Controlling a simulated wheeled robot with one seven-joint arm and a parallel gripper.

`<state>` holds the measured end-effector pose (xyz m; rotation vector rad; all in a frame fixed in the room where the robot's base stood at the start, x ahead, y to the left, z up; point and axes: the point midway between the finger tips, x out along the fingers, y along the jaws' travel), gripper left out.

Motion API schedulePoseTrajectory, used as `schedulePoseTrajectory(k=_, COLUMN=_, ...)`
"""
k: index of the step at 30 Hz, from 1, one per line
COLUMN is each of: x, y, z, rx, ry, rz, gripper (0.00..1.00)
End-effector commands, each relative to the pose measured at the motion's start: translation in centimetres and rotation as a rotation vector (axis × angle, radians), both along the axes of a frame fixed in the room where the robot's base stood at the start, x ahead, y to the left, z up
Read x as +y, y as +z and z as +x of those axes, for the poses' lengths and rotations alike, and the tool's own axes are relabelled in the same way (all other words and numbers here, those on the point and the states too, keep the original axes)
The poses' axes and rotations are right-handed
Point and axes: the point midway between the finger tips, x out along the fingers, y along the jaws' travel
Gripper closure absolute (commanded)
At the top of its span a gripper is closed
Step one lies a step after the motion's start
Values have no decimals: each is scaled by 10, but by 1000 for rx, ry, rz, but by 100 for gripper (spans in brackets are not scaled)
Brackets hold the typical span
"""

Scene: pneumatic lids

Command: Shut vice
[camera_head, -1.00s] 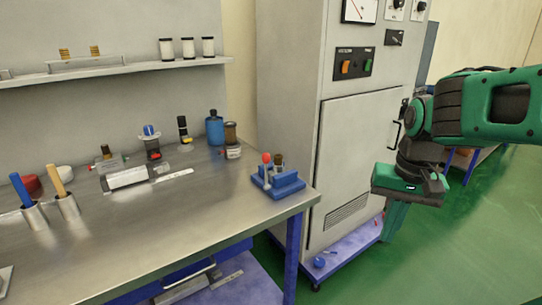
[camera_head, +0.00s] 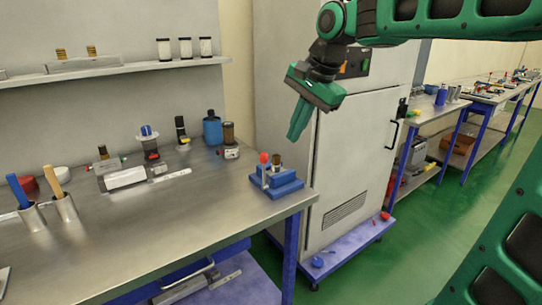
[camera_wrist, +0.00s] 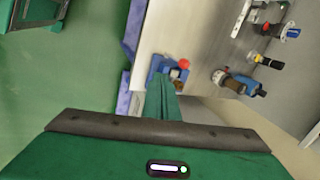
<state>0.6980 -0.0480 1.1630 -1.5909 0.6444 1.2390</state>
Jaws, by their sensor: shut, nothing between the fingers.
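A small blue vice-like fixture (camera_head: 283,185) with a red ball knob stands on the right front corner of the steel workbench (camera_head: 200,215). Beside the knob is a small brown-topped part; I cannot tell how far its jaws stand apart. My gripper (camera_head: 294,136) is shut and empty, pointing down, up above the fixture and slightly to its right in the head view. In the wrist view, the fixture (camera_wrist: 156,68) shows just beyond the fingertips (camera_wrist: 160,78), which partly cover it.
A blue bottle (camera_head: 213,130) and a brown-topped jar (camera_head: 228,138) stand behind the fixture. A grey block device (camera_head: 125,178) and two tool cups (camera_head: 65,208) are left. A grey cabinet (camera_head: 355,160) stands close to the bench's right.

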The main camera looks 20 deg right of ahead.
Motion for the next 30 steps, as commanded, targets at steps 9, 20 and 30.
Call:
schedulePoseTrajectory(k=9, x=0, y=-2, z=0, rx=1, ry=-1, rz=0, gripper=100)
schedulePoseTrajectory(k=20, x=7, y=-49, z=16, rx=5, ry=-1, rz=-1, gripper=100)
schedulePoseTrajectory(k=30, x=19, y=-94, z=44, rx=1, ry=1, rz=-1, gripper=100)
